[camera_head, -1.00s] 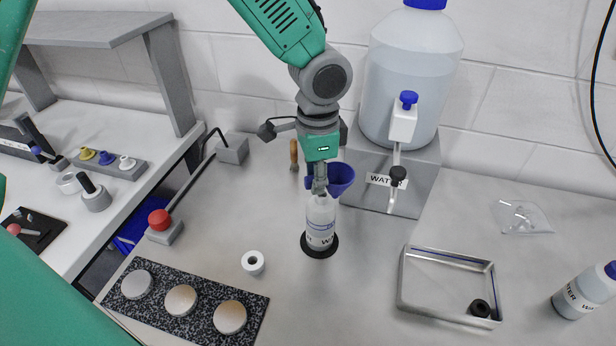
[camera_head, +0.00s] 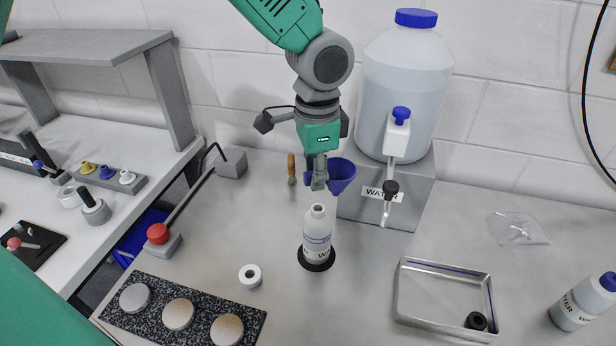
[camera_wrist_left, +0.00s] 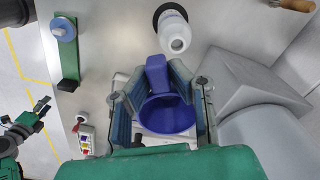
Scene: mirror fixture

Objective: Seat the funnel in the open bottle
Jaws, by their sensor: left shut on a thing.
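The white open bottle (camera_head: 317,236) stands upright on a black round base (camera_head: 318,264) in the head view, its mouth uncovered. My left gripper (camera_head: 319,182) is shut on the blue funnel (camera_head: 343,177) and holds it above and slightly behind the bottle mouth, apart from it. The fingers hide part of the funnel. In the left wrist view the funnel (camera_wrist_left: 166,114) sits between the fingers, and the bottle (camera_wrist_left: 175,32) is beyond it with its open mouth showing. A dark gripper at the left edge, probably my right gripper (camera_wrist_left: 42,105), is small and its opening unclear.
A large water jug (camera_head: 405,90) with a tap stands on a grey block behind right. A metal tray (camera_head: 398,290) lies right of the bottle. A white ring (camera_head: 250,276) and a speckled strip with discs (camera_head: 155,318) lie front left.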

